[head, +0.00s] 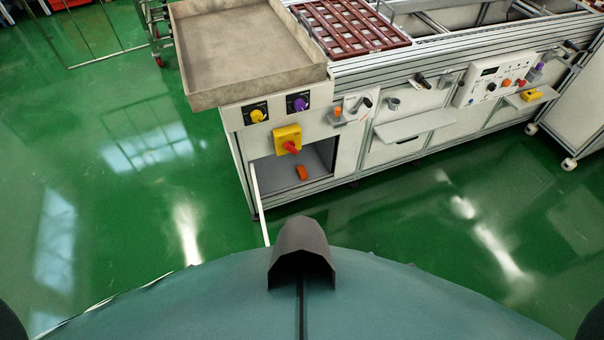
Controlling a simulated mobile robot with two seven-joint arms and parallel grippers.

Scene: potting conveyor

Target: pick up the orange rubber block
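An orange block (301,172) lies on the grey floor of an open compartment (277,178) in the front of the conveyor machine. It is small and roughly box-shaped at this distance. The compartment sits below the yellow box with a red knob. Neither of my grippers shows in the head view, so nothing can be seen near the block.
A narrow white door or panel edge (259,200) stands out from the compartment's left side. A large grey tray (245,50) juts out above. A yellow box (287,138) with a red knob sticks out over the opening. Green floor (130,230) is clear at left.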

